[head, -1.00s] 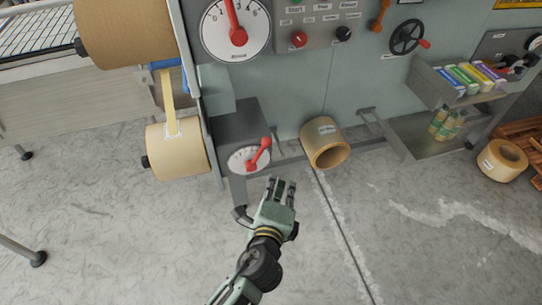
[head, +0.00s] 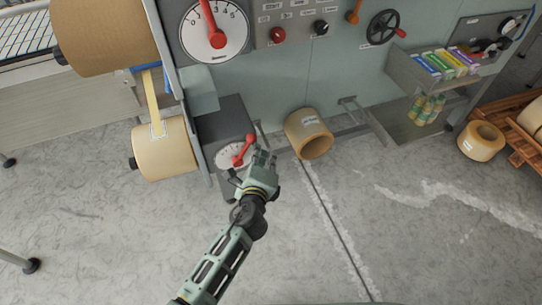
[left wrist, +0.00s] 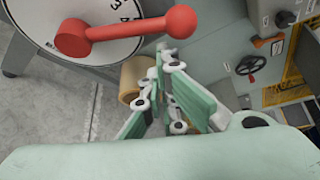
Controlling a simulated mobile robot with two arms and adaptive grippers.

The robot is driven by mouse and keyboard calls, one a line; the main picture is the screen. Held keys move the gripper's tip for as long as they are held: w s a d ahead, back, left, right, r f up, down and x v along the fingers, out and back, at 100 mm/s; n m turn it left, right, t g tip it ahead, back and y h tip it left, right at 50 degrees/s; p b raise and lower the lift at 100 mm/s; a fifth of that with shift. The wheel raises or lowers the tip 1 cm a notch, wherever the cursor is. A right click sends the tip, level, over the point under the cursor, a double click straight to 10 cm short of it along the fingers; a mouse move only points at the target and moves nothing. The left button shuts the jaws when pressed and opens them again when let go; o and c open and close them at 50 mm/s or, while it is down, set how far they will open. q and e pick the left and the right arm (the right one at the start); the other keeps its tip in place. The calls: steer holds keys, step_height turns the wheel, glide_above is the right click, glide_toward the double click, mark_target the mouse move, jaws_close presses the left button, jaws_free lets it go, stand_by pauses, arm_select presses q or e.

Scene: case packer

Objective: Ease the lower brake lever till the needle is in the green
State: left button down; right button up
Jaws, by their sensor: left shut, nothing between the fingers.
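The lower brake lever (head: 243,151) is red with a round knob and sits over a white dial (head: 228,160) on a grey box, low on the machine. The lever points up and right. In the left wrist view the lever (left wrist: 135,28) crosses the upper left, with its ball knob at the right end. My left gripper (head: 263,156) is shut and empty, just right of the knob in the head view; I cannot tell whether they touch. Its fingers (left wrist: 172,95) show below the knob in the left wrist view. No green zone can be made out. My right gripper is out of view.
A larger upper dial (head: 215,38) with a red pointer is above. Paper rolls (head: 166,148) hang at left. A loose roll (head: 308,134) lies right of the grey box (head: 222,119). A shelf (head: 420,124) with bottles stands further right. The front floor is clear.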

arm_select(q)
steer(key=shift+s+a+r, duration=0.1)
steer(key=shift+a+r, duration=0.05)
steer(key=shift+a, duration=0.2)
